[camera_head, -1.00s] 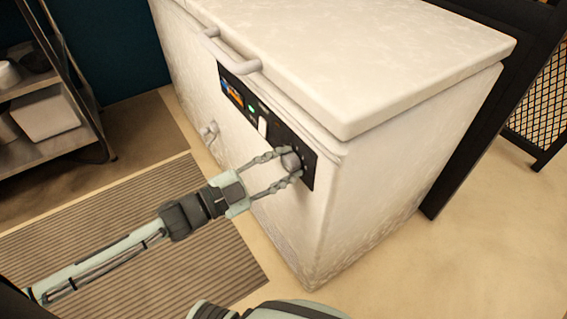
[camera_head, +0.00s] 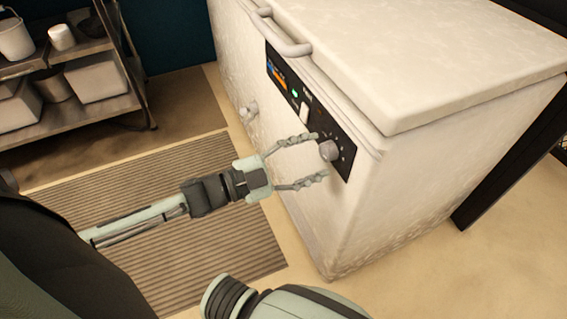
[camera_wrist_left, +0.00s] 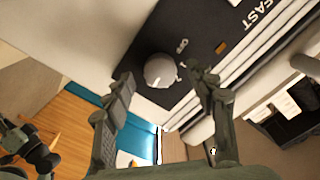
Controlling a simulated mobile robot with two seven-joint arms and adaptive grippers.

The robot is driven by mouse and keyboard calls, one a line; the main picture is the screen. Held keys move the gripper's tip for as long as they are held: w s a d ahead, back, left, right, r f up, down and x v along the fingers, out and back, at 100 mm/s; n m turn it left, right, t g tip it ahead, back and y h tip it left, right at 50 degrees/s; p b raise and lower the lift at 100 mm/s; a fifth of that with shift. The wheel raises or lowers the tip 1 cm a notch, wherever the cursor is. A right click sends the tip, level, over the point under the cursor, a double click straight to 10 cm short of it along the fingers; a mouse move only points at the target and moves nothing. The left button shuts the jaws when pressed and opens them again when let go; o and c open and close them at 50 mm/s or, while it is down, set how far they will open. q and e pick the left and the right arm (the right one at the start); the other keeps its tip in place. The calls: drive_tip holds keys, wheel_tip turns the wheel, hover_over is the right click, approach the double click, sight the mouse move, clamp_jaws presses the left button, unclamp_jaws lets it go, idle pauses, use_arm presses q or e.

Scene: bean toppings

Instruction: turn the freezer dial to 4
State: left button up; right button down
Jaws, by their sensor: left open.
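The white chest freezer (camera_head: 420,185) has a black control panel (camera_head: 284,85) on its front. The round grey dial (camera_head: 329,150) sits at the panel's lower right end. My left gripper (camera_head: 321,157) is open, its fingertips just short of the dial and apart from each other. In the left wrist view the dial (camera_wrist_left: 161,71) lies beyond and between the two open fingers (camera_wrist_left: 160,85), and nothing is held. The number the dial points to is too small to read. My right gripper is not in view; a part of my arm shows at the bottom.
A lid handle (camera_head: 290,46) juts out above the panel, and a small knob (camera_head: 249,111) sticks out lower on the freezer front. A ribbed mat (camera_head: 170,240) lies on the floor. A metal shelf (camera_head: 90,120) with containers stands at the left.

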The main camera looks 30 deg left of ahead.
use_arm(q)
drive_tip(key=v, duration=0.9)
drive_tip(key=shift+s, duration=0.2)
drive_tip(key=shift+a, duration=0.15)
drive_tip(key=w+a+f+n+g+y, duration=0.1)
drive_tip(key=a+f+n+g+y, duration=0.1)
drive_tip(key=a+f+n+y, duration=0.6)
drive_tip(key=w+a+f+n+g+y, duration=0.1)
drive_tip(key=a+f+n+y, duration=0.15)
drive_tip(key=f, duration=0.85)
drive_tip(key=s+d+f+n+g+y, duration=0.1)
drive_tip(key=s+d+f+n+g, duration=0.1)
drive_tip(key=s+f+g, duration=0.2)
drive_tip(key=s+d+f+n+g, duration=0.1)
drive_tip(key=s+d+f+g, duration=0.2)
drive_tip(key=s+f, duration=0.3)
drive_tip(key=shift+s+d+f+n+g+y, duration=0.3)
drive_tip(key=shift+f+g, duration=0.3)
drive_tip(key=shift+f, duration=0.25)
